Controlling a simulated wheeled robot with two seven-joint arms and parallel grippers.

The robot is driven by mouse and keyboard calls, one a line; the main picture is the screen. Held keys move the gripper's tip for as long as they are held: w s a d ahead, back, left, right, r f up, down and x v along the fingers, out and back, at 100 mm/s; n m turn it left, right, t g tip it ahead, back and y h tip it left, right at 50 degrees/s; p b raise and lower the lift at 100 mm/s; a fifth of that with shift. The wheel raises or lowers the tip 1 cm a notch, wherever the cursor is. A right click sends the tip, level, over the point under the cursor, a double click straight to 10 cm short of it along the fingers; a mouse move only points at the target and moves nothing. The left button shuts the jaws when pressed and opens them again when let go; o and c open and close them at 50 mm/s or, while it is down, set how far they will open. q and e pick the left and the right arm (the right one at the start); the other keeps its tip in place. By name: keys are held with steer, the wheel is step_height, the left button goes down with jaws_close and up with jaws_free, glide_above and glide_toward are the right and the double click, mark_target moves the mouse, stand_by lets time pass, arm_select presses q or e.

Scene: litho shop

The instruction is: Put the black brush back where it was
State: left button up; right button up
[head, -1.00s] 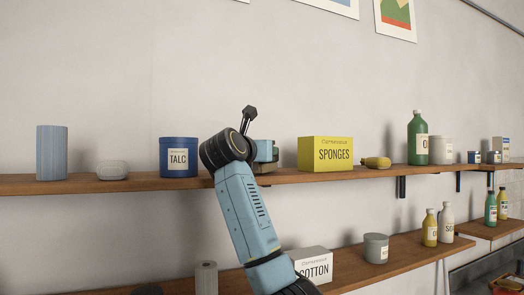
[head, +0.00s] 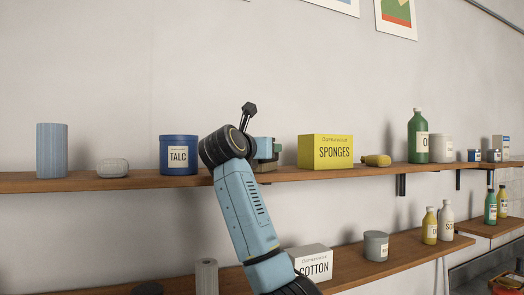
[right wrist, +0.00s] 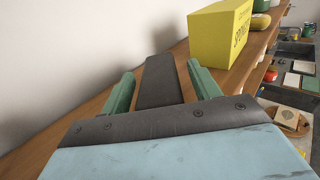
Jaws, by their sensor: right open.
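The black brush (right wrist: 160,82) shows in the right wrist view as a dark, flat bar on the wooden shelf. It lies between the two green fingers of my right gripper (right wrist: 160,85), which are open, with a gap on each side. In the head view my right gripper (head: 265,152) is at the upper shelf (head: 100,183), between the blue TALC tub (head: 179,155) and the yellow SPONGES box (head: 325,152). My right arm hides most of that spot there, and I cannot make out the brush. My left gripper is not in view.
On the upper shelf a blue ribbed cylinder (head: 52,150) and a pale rounded item (head: 112,168) stand left. A yellow item (head: 377,160) and a green bottle (head: 418,135) stand right. The lower shelf holds the COTTON box (head: 313,262). The wall is close behind.

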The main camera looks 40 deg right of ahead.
steer(key=b+v, duration=0.4)
steer(key=v, duration=0.7)
steer(key=shift+a, duration=0.35)
